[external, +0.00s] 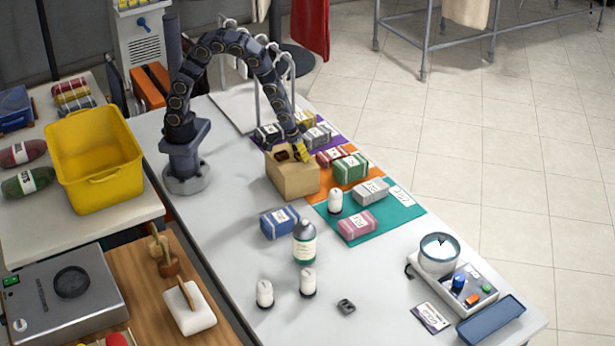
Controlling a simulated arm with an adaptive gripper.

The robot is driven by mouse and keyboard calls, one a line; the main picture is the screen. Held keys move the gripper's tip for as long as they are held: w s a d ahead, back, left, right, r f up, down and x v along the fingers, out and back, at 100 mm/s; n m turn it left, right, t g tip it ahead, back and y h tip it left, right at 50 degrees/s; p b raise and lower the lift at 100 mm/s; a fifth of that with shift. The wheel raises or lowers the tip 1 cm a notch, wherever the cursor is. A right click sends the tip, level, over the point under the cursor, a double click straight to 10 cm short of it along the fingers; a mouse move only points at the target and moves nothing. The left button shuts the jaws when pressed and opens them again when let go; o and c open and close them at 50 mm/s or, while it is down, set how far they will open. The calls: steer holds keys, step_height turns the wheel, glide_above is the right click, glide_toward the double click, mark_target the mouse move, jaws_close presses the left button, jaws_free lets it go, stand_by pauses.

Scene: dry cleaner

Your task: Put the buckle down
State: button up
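A small dark grey piece that looks like a buckle (346,306) lies flat on the white table, near the front, right of two white bottles.
Purple, orange and teal (408,203) mats with wrapped bundles lie right of the box. A device with a round dish (439,254) is at right. Table around the dark piece is clear.

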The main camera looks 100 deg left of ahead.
steer(key=v, duration=1.2)
steer(key=shift+r, duration=0.15)
